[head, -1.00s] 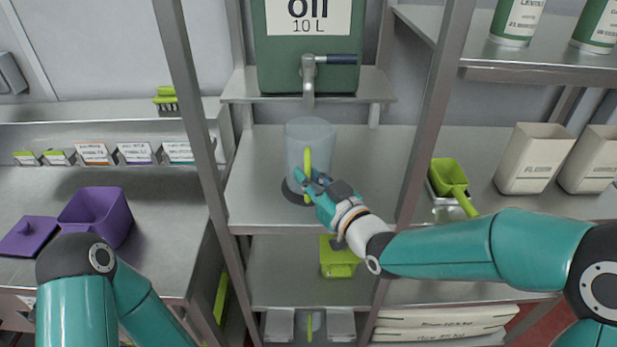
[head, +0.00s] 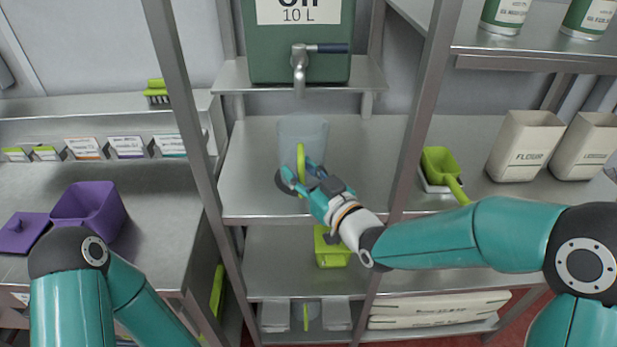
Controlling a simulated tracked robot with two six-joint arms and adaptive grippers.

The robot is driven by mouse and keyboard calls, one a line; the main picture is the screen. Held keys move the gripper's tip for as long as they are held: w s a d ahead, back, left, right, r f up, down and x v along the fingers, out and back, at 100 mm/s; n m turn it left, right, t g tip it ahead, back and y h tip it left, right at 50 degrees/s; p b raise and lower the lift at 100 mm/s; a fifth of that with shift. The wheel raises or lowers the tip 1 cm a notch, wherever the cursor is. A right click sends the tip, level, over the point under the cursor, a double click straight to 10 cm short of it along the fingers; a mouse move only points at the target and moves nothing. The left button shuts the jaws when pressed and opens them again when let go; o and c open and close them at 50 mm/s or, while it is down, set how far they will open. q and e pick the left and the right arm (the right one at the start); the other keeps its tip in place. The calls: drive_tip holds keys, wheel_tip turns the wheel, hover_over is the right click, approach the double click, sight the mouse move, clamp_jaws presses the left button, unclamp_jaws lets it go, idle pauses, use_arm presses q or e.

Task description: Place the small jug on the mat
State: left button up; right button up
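A clear jug (head: 311,134) with a lime-green handle (head: 301,155) stands upright on the middle shelf, below the tap of the oil container. A dark round mat (head: 283,186) shows at the jug's lower left; the jug and gripper cover most of it, so I cannot tell exactly how the base sits on it. My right gripper (head: 300,173) is at the handle from the front, its fingers spread apart on either side of it. My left arm enters at the lower left, and its gripper is out of the picture.
The green oil container (head: 300,55) and its metal tap (head: 299,70) are above the jug. Shelf posts (head: 186,115) stand on both sides. A lime-green container (head: 331,249) and another jug with a green handle (head: 306,316) are on lower shelves. Shelf room is free right of the jug.

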drive_tip(key=shift+s+d, duration=0.1)
drive_tip(key=b+v, duration=0.3)
drive_tip(key=v, duration=0.9)
drive_tip(key=s+d+f+m+g+h, duration=0.2)
drive_tip(key=f+m+g+h, duration=0.15)
drive_tip(key=f, duration=1.05)
drive_tip(key=s+d+f+m+g+h, duration=0.15)
drive_tip(key=f+g, duration=0.25)
drive_tip(key=f, duration=1)
drive_tip(key=s+d+f+m+g+h, duration=0.1)
drive_tip(key=s+f+g, duration=0.6)
drive_tip(key=s+f, duration=0.7)
drive_tip(key=s+d+m, duration=0.1)
drive_tip(key=m, duration=0.1)
drive_tip(key=shift+s+f+m, duration=0.15)
drive_tip(key=shift+f+m, duration=0.2)
drive_tip(key=shift+m, duration=0.05)
